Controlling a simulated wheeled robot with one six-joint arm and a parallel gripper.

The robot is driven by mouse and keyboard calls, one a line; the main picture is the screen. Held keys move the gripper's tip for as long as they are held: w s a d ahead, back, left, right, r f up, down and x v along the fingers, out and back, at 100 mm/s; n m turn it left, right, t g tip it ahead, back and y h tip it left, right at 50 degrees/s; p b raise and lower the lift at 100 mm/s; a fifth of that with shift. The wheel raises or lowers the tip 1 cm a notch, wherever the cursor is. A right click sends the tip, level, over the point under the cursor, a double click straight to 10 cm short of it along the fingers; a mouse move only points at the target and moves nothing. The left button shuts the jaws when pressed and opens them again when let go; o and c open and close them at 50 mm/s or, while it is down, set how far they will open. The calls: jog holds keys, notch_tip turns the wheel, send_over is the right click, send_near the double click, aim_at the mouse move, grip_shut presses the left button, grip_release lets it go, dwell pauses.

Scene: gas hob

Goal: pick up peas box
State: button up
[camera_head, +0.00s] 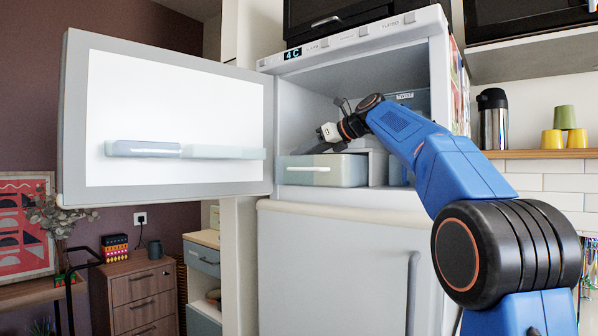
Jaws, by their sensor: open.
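No box that I can make out as the peas box shows; it may be hidden inside the open upper compartment (299,105) of the fridge or behind my arm. My gripper (314,149) is inside this compartment, above a pale blue drawer (322,171). Its dark fingers point down and to the left. They are small in the picture, and I see nothing held between them. A blue-grey item with a label (405,97) stands at the right of the compartment, partly hidden by my blue arm.
The compartment door (170,115) stands wide open to the left, with a shelf bin (143,149) on its inner face. The lower fridge door (335,265) is shut. A flask (492,118) and cups (564,118) stand on a wooden shelf (540,154) at right.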

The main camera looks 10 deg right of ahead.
grip_shut()
jog(key=shift+r, duration=0.1)
